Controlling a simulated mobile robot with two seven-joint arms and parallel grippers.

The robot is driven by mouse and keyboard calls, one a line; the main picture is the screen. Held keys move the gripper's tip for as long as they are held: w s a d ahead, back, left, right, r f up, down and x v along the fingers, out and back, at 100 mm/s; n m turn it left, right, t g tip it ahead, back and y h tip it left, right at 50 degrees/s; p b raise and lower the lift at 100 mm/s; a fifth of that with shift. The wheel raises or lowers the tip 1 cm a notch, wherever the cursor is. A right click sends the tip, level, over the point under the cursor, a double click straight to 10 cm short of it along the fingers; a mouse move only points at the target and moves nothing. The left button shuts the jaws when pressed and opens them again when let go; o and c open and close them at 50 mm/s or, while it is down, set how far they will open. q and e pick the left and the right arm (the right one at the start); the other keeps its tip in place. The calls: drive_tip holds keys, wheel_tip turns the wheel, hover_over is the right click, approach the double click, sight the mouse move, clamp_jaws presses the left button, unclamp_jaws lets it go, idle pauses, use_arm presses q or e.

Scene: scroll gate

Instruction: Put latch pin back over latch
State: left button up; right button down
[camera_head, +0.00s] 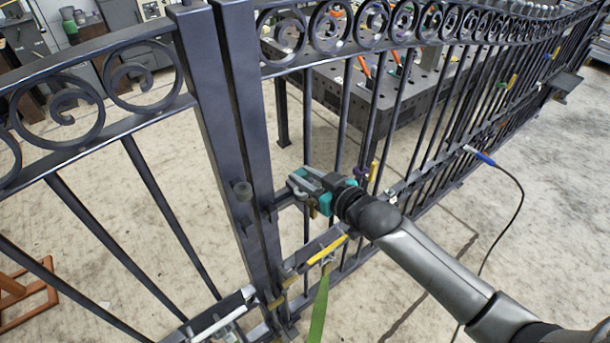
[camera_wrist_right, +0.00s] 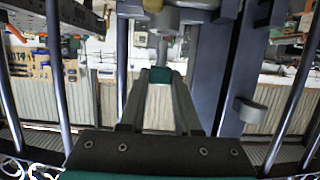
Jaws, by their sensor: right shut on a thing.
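The scroll gate's dark metal posts (camera_head: 232,120) stand side by side left of my right gripper (camera_head: 303,186). The gripper is at the bars just right of the posts, its jaws shut on a small grey metal piece that looks like the latch pin. In the right wrist view, a grey rod (camera_wrist_right: 162,50), probably this pin, shows beyond the fingertips (camera_wrist_right: 161,76), below a round metal part (camera_wrist_right: 165,19). The fingers hide much of the contact. I cannot tell the latch apart from the nearby fittings. My left gripper is out of view.
A round stub (camera_head: 243,190) sticks out of the post; it also shows in the wrist view (camera_wrist_right: 250,111). A yellow-handled clamp (camera_head: 328,250) with a green strap (camera_head: 319,310) is below the gripper. A blue-ended cable (camera_head: 484,158) hangs at right. A dark perforated table (camera_head: 345,95) stands behind.

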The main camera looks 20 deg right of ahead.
sight(305, 194)
drive_tip(key=shift+f+b, duration=0.8)
drive_tip(key=shift+f, duration=0.65)
idle(0.5)
drive_tip(key=c, duration=0.5)
unclamp_jaws()
drive_tip(key=p+v, duration=0.2)
drive_tip(key=v, duration=1.3)
drive_tip(key=shift+s+r, duration=0.1)
